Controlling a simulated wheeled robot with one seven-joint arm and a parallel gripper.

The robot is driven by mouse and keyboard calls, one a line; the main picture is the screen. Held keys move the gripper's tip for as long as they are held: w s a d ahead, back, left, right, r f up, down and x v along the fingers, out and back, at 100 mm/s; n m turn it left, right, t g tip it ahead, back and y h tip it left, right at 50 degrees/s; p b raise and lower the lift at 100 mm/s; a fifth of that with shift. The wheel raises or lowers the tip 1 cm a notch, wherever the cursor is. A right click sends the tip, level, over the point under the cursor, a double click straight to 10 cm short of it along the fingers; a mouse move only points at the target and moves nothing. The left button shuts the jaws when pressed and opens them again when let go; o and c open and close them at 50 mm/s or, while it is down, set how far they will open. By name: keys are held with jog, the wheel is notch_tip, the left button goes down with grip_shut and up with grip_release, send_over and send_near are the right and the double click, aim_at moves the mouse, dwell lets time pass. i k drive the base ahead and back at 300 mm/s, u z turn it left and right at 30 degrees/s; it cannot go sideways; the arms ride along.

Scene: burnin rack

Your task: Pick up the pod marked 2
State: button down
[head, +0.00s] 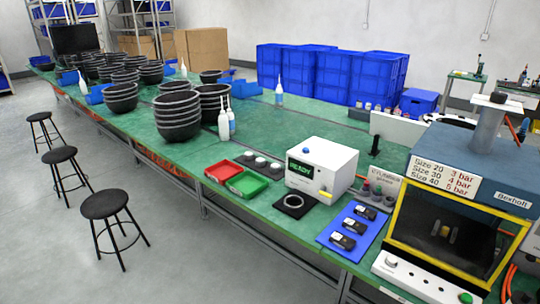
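I cannot read a number 2 on anything, so I cannot tell which thing is the pod marked 2. Three small black devices with pale tops lie in a row on a blue mat (330,236) at the bench's front right: a far one (366,212), a middle one (354,225) and a near one (342,241). Three dark round pieces with pale tops, the middle one (262,162) among them, stand in a row left of a white box (322,167) whose screen says READY. My gripper is not in view.
A blue press (480,160) with a yellow frame stands at right. Black bowls (177,115) and bottles fill the far bench. Stools (104,204) stand on the floor.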

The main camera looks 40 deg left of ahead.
aim_at(248, 156)
jog(key=u, duration=1.95)
jog(key=k, duration=0.4)
jog(key=u, duration=1.15)
jog(key=i, duration=1.5)
jog(key=z, duration=0.2)
jog(key=i, duration=1.55)
jog(key=z, duration=1.3)
jog(key=i, duration=0.9)
jog(key=z, duration=1.2)
jog(key=i, duration=0.45)
jog(key=z, duration=0.35)
